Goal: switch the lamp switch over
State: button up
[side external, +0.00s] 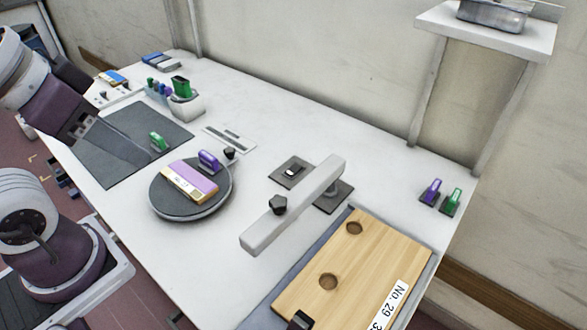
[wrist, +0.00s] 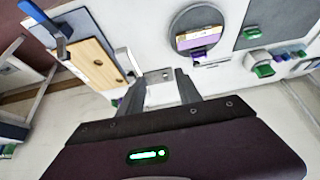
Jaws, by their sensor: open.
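A small dark plate with a white rocker (side external: 291,172), which looks like the lamp switch, lies flat on the white bench just behind a pale bar. The pale bar (side external: 292,205) runs diagonally across the bench and has a black knob (side external: 278,204) on its side. In the wrist view my gripper (wrist: 162,82) has its two grey fingers apart, with nothing held between them. A small mark on the bench beyond the fingertips may be the switch, but it is too small to tell. I cannot make out the fingertips in the side view.
A round dark turntable (side external: 190,207) carries a purple-and-tan block. A wooden board (side external: 350,270) with holes lies at the front right. Purple and green clips (side external: 442,196) stand at the right edge. A raised shelf (side external: 490,32) stands at the back right.

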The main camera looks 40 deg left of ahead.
jog(key=shift+o, duration=0.5)
jog(key=g, duration=0.1)
send_over(293, 170)
jog(key=s, duration=0.6)
notch_tip(293, 170, down, 16)
jog(key=x, duration=1.2)
jog(key=shift+w, duration=0.1)
jog(key=shift+r, duration=0.1)
jog(key=shift+c, duration=0.4)
